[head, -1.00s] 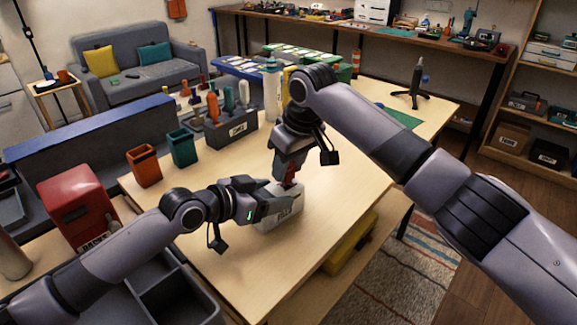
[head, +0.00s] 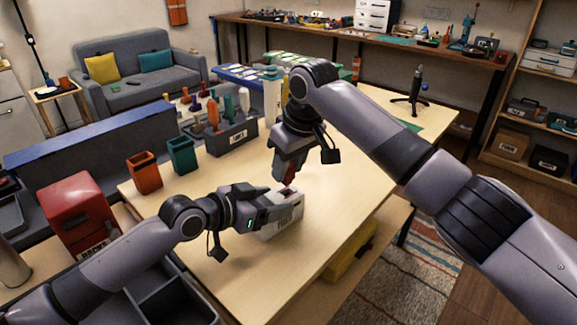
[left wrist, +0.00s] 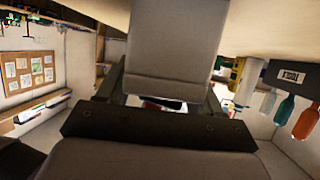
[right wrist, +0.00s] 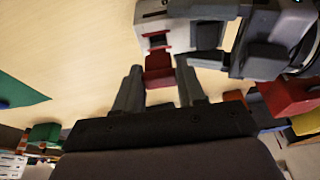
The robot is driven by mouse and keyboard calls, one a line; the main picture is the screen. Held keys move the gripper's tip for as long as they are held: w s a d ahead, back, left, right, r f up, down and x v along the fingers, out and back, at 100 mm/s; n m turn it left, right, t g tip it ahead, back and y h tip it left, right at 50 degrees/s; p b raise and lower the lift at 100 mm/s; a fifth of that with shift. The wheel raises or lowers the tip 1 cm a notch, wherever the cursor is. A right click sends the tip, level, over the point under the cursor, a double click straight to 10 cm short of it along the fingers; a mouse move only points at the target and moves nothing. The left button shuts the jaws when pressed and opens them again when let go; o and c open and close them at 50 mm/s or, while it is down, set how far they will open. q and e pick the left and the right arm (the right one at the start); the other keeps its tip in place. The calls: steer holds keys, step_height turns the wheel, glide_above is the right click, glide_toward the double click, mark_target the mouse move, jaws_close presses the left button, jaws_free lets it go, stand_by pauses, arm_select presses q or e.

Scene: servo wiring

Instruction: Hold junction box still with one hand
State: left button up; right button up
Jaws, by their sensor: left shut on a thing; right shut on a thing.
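The junction box (head: 287,218) is a pale grey block with a label, resting on the wooden table. My left gripper (head: 268,203) is shut on it from the left. In the left wrist view the box (left wrist: 175,55) fills the space between the fingers. My right gripper (head: 285,178) is above the box, shut on a small red plug (right wrist: 158,72). In the right wrist view the plug is close to a red-rimmed dark socket (right wrist: 158,42) in the box (right wrist: 150,25). I cannot tell whether it is inside the socket.
An orange cup (head: 145,172), a green cup (head: 182,156) and a labelled tool holder (head: 232,137) stand along the table's far left side. A red box (head: 78,208) is at the left. A black tripod stand (head: 416,95) is farther back. The table (head: 335,215) is clear right of the box.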

steer(key=shift+r, duration=1.85)
arm_select(q)
steer(key=o, duration=1.3)
steer(key=shift+a, duration=0.1)
